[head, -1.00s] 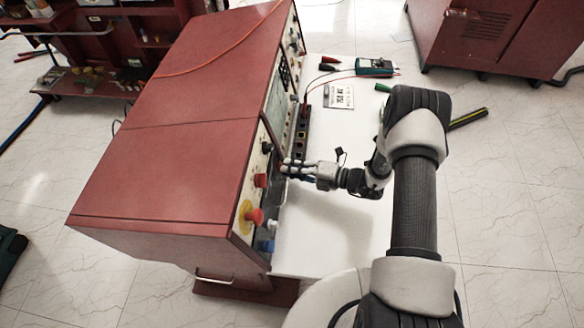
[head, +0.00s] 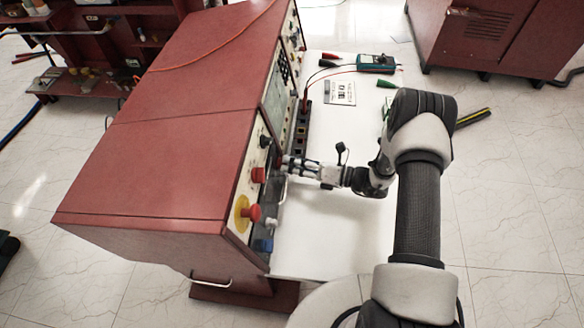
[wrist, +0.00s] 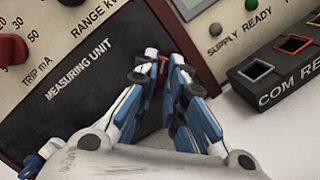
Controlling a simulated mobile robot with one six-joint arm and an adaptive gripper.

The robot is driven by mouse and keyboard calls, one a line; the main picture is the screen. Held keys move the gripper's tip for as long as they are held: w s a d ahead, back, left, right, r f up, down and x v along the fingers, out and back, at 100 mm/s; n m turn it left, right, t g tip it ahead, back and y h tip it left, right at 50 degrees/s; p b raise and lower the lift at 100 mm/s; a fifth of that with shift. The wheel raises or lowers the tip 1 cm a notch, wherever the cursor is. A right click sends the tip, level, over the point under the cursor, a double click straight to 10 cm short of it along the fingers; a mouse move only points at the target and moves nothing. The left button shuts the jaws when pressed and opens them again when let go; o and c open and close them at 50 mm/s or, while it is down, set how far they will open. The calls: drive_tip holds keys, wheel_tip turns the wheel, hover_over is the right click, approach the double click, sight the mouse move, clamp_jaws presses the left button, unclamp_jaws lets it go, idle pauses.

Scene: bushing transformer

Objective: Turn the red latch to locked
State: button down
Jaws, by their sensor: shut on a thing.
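The red latch (wrist: 163,66) shows as a small patch of red between my fingertips in the wrist view, at the right edge of the dark measuring unit panel (wrist: 85,60). My fingers hide most of it, so I cannot tell its angle. My gripper (wrist: 168,66) is shut on the latch, its blue and white fingers tilted towards the panel. In the head view my gripper (head: 287,162) reaches from the right to the front face of the red cabinet (head: 150,160). The latch cannot be made out there.
Red knobs (head: 250,212) stick out of the panel near my gripper. A COM port block (wrist: 285,70) stands to the right in the wrist view. A white table (head: 335,235) lies below, with a green meter (head: 376,63) and leads at its far end.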

drive_tip(key=n+g+y+b, duration=0.1)
drive_tip(key=n, duration=0.4)
drive_tip(key=shift+w+f, duration=0.1)
drive_tip(key=shift+w+n+g+y, duration=0.15)
drive_tip(key=shift+n+g, duration=0.3)
drive_tip(key=shift+n, duration=1.2)
drive_tip(key=shift+s+n+g+y, duration=0.15)
drive_tip(key=shift+n+g, duration=0.3)
drive_tip(key=shift+n, duration=1.2)
drive_tip(key=shift+w, duration=0.1)
drive_tip(key=c, duration=1.7)
unclamp_jaws()
drive_tip(key=shift+o, duration=0.2)
drive_tip(key=shift+d, duration=0.15)
drive_tip(key=d, duration=0.4)
drive_tip(key=s+d, duration=0.1)
drive_tip(key=d, duration=0.2)
drive_tip(key=s+d, duration=0.1)
drive_tip(key=d, duration=0.3)
drive_tip(key=shift+s+d, duration=0.15)
drive_tip(key=shift+d, duration=0.15)
